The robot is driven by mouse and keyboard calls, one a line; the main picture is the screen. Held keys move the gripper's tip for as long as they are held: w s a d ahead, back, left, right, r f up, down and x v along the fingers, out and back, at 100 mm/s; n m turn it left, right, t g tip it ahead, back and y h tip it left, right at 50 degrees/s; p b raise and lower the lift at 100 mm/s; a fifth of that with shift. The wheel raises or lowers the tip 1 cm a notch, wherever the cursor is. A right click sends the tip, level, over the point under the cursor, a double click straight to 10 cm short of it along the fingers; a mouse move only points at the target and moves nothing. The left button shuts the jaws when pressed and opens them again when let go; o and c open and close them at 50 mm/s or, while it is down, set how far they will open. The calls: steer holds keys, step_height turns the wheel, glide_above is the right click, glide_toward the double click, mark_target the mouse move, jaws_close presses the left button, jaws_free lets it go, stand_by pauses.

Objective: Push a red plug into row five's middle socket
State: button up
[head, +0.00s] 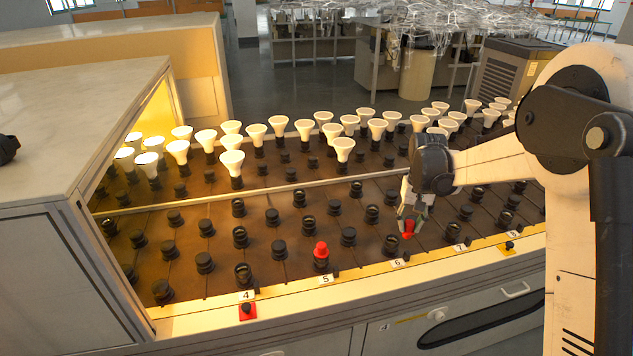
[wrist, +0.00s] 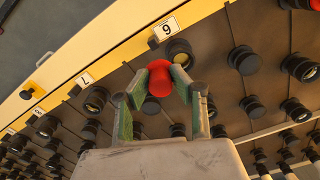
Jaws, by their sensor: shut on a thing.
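My gripper (head: 412,218) is shut on a red plug (head: 408,229) and holds it above the front part of the socket board, between labels 6 and 7. In the wrist view the green-padded fingers (wrist: 160,88) flank the same red plug (wrist: 160,78). Another red plug (head: 321,250) sits upright in the front socket behind label 5 (head: 325,280). Behind it, farther into the board, are dark sockets, among them an open-topped one (head: 307,223). I cannot tell for certain which is row five's middle socket.
White bulbs (head: 304,128) fill the back of the board beyond a pale rail (head: 270,190). A grey cabinet (head: 60,140) borders the left end. A yellow strip with number labels (head: 190,310) runs along the front. Black caps and sockets stand close together around my gripper.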

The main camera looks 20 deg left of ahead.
steer(key=w+a+r+n+p, duration=0.1)
steer(key=a+r+n+p, duration=0.1)
steer(key=a, duration=1.3)
steer(key=w+a+r+n+p, duration=0.1)
steer(key=a+r+p, duration=0.15)
steer(key=a, duration=1.25)
steer(key=shift+a+f+b, duration=0.15)
steer(key=shift+f+b, duration=0.35)
steer(key=shift+f, duration=2.05)
steer(key=shift+f+b, duration=1.55)
steer(key=shift+f, duration=0.45)
steer(key=o, duration=1)
steer(key=shift+o, duration=0.2)
steer(key=shift+r, duration=0.1)
step_height(320, 180, up, 12)
